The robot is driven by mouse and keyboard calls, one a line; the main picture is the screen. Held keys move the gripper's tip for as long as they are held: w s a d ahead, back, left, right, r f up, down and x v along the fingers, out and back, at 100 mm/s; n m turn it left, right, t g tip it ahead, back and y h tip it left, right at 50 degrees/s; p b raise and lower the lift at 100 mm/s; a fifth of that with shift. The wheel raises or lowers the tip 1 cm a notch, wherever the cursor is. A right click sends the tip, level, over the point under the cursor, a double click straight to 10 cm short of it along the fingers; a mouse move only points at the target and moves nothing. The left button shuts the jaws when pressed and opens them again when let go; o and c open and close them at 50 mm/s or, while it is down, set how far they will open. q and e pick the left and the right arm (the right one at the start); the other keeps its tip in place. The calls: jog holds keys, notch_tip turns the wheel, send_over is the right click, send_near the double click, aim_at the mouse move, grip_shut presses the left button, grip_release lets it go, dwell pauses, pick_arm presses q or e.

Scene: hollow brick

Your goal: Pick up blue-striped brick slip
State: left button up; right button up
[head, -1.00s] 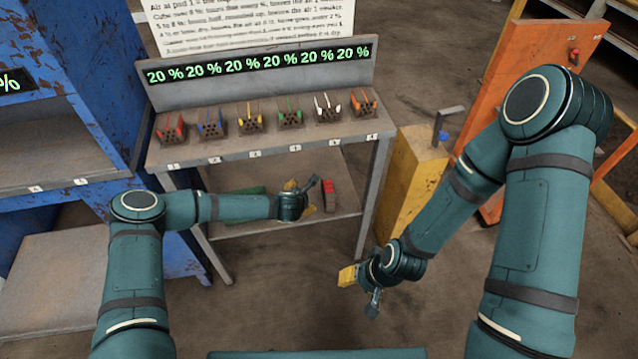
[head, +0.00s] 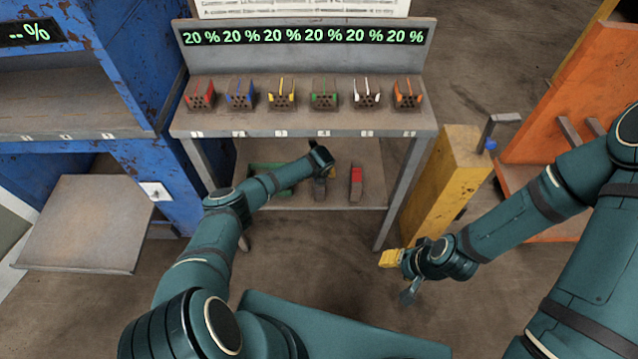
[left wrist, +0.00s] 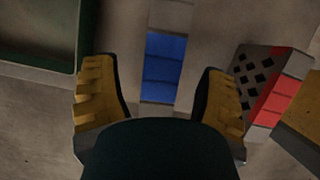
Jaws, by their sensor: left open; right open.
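The blue-striped brick slip (left wrist: 166,62) is a narrow pale-grey bar with a blue band, lying on the lower shelf in the left wrist view. My left gripper (left wrist: 160,84) is open, with a yellow ridged finger on each side of the bar and gaps between. In the head view my left gripper (head: 322,164) is over the lower shelf and mostly hides the slip. My right gripper (head: 399,276) is open and empty, low in front of the yellow post.
A red-striped brick (left wrist: 272,92) lies right of the slip, close to my right finger; it also shows in the head view (head: 356,184). A green tray (left wrist: 40,62) is on the left. The bench top (head: 300,122) above carries a row of hollow bricks with coloured prongs.

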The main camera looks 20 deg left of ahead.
pick_arm(q)
jog(key=shift+b+x, duration=0.3)
jog(key=shift+x, duration=0.8)
jog(key=shift+w, duration=0.1)
jog(key=shift+f, duration=0.2)
grip_shut()
